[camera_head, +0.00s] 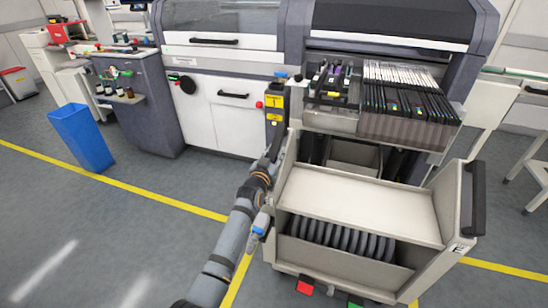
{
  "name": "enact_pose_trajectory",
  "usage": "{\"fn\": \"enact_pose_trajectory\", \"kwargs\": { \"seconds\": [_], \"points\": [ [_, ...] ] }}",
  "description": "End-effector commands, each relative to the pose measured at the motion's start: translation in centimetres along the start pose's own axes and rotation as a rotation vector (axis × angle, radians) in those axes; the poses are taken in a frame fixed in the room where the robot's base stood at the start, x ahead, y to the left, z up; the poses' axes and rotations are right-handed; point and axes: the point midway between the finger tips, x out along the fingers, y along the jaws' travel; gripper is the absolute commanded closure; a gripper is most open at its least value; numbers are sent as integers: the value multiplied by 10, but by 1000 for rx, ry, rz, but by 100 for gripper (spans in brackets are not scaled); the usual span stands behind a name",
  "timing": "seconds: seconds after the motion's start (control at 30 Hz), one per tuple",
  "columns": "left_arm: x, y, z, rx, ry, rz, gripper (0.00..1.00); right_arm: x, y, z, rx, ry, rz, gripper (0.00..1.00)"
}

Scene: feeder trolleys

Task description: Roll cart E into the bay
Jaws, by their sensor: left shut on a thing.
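A pale grey cart (360,202) stands in front of the machine, with a flat top shelf and a row of dark reels in its lower bin. A small label (458,248) is on its right end; I cannot read it surely. A dark upright handle (473,198) is on its right side. My left gripper (277,148) is shut at the cart's far left edge, on what seems to be the left handle, mostly hidden. The bay (352,153) is the opening under the feeder bank, just behind the cart and partly hidden by it. My right gripper is not in view.
The feeder bank (405,105) overhangs the bay. A white cabinet (222,112) stands left of it. A blue bin (81,138) is on the floor at left. A yellow floor line (150,198) runs past the cart. A white stand (535,165) is at right.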

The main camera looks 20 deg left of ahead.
Motion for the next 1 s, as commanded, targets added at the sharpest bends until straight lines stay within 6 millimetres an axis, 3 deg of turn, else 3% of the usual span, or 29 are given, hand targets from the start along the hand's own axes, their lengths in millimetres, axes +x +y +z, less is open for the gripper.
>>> {"fn": "enact_pose_trajectory", "kwargs": {
  "seconds": [0.07, 0.1, 0.23, 0.63, 1.0],
  "points": [
    [-2, 1, 8, -1, -15, 1, 100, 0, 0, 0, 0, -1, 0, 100],
    [-2, 1, 9, -1, -17, 1, 66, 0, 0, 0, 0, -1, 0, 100],
    [-2, 1, 9, -1, -16, 1, 48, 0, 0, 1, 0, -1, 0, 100],
    [-11, 0, 9, -1, -15, 1, 47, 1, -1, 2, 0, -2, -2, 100],
    [-95, 0, 8, -1, -17, 1, 47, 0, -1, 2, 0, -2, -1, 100]
  ]
}}
